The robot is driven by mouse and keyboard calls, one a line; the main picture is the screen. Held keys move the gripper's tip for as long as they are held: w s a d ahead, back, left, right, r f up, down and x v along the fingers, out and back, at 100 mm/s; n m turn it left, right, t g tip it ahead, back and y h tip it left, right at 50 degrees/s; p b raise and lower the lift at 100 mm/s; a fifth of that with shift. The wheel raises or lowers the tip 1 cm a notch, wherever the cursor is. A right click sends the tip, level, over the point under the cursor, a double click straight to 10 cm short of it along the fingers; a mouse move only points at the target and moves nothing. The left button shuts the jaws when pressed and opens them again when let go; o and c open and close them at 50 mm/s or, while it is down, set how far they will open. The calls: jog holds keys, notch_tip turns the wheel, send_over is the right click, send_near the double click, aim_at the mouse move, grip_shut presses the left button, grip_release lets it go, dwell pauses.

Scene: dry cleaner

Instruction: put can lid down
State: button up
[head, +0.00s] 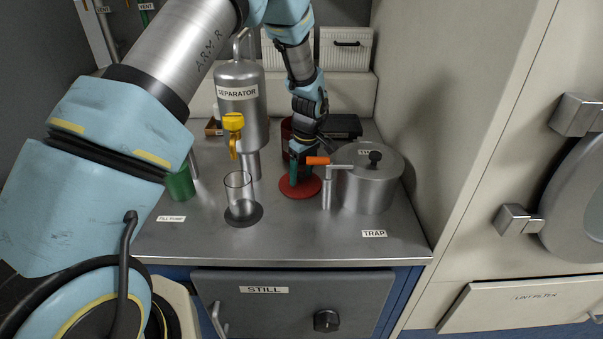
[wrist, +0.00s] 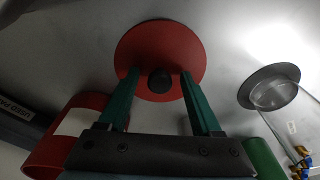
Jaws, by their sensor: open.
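The red can lid (head: 300,190) lies flat on the steel counter, left of the trap pot. In the wrist view the lid (wrist: 160,40) shows as a red disc with a dark knob (wrist: 159,80). My gripper (head: 296,178) is over the lid, pointing down. In the wrist view its green fingers (wrist: 159,75) stand open on either side of the knob, with gaps visible. A red can (wrist: 65,150) with a pale label is beside my gripper in the wrist view. In the head view the can (head: 286,135) is mostly hidden behind my wrist.
The metal trap pot (head: 368,190) and an orange-handled valve (head: 318,160) stand close on the right. A clear glass (head: 238,190) on a dark disc stands left, below a yellow valve (head: 233,122). The separator (head: 240,95) rises behind. The front counter strip (head: 290,235) is clear.

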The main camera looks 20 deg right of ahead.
aim_at(305, 185)
jog(key=shift+r, duration=0.15)
notch_tip(305, 185, up, 12)
jog(key=s+b, duration=0.1)
jog(key=b, duration=0.2)
jog(key=shift+s+d, duration=0.2)
jog(key=shift+d, duration=0.05)
